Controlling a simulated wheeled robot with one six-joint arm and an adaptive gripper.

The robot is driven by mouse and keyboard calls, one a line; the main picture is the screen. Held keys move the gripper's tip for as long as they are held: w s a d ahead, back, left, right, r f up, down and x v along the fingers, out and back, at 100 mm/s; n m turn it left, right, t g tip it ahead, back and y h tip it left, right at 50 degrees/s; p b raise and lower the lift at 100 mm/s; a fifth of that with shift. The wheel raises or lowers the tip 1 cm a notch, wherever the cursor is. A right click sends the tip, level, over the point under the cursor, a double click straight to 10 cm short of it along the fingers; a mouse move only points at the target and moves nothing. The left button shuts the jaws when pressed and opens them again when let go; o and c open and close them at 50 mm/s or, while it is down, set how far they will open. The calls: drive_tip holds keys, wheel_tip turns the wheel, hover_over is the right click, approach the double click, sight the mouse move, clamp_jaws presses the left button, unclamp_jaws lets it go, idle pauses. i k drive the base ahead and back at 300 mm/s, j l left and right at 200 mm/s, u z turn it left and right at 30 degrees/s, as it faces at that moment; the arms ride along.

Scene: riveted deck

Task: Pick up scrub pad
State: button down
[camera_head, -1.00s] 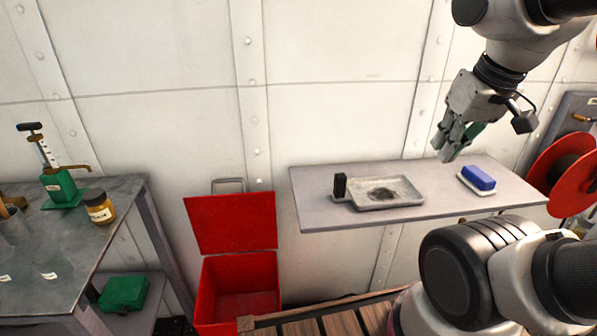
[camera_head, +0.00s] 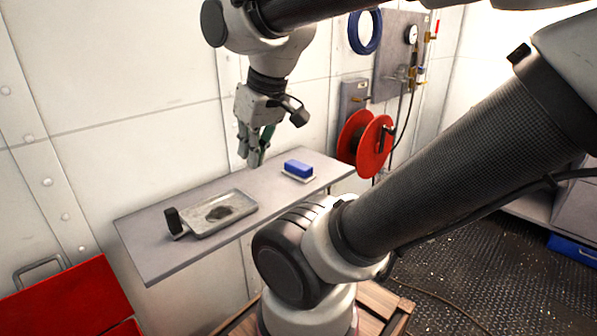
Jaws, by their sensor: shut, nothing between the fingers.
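A blue block (camera_head: 298,168) lies on a small white dish (camera_head: 299,178) at the right part of a grey wall shelf (camera_head: 150,258). A small black block (camera_head: 173,220) stands upright by the left end of a metal tray (camera_head: 190,230) on the same shelf. I cannot tell for sure which of the two blocks is the scrub pad. My gripper (camera_head: 255,164) points down above the back of the shelf, left of the blue block and apart from both blocks. It is shut and empty, with some green showing at its fingers.
The tray holds a dark smudge. A red hose reel (camera_head: 371,145) stands beyond the shelf's right end. My arm covers much of the right side. Bare shelf lies between tray and dish.

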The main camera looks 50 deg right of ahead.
sight(302, 173)
drive_tip(key=i+l+z, duration=0.1)
drive_tip(key=z, duration=1.2)
drive_tip(key=i+j, duration=0.05)
